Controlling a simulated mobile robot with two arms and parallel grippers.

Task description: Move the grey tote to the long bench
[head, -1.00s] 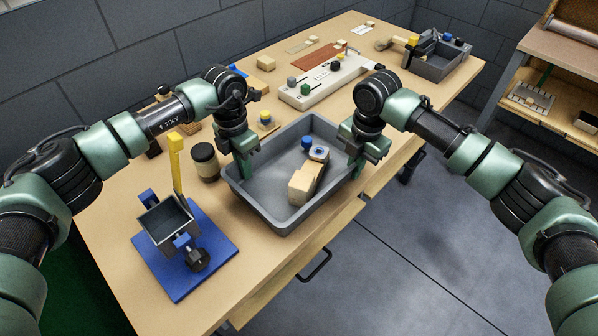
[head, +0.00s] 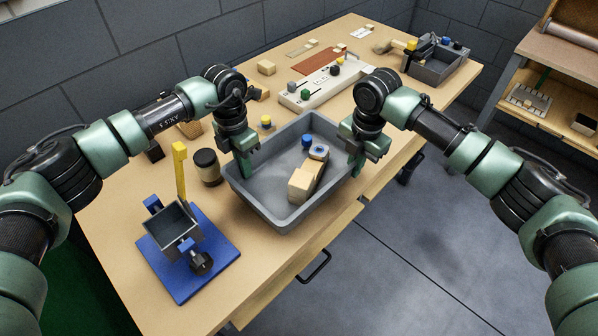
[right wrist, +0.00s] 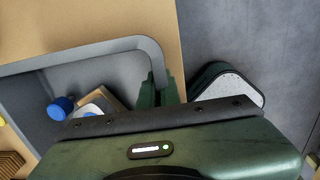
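The grey tote (head: 258,188) is at the near side of a long wooden bench (head: 110,225), by its front edge. I cannot tell if it rests on the top or hangs just above it. Inside are pale wooden blocks (head: 301,186), a blue-capped item (head: 306,142) and a grey-and-blue piece (head: 319,152). My left gripper (head: 245,166) is shut on the tote's left rim. My right gripper (head: 355,164) is shut on its right rim. In the right wrist view the right fingers (right wrist: 160,92) straddle the tote wall (right wrist: 100,55); their tips are partly hidden.
A blue-based fixture (head: 205,265) with a yellow handle and a dark-lidded jar (head: 207,165) stand left of the tote. A white control panel (head: 322,88) and a grey bin (head: 440,66) are farther back. Another bench (head: 570,50) stands right, across open floor (head: 420,230).

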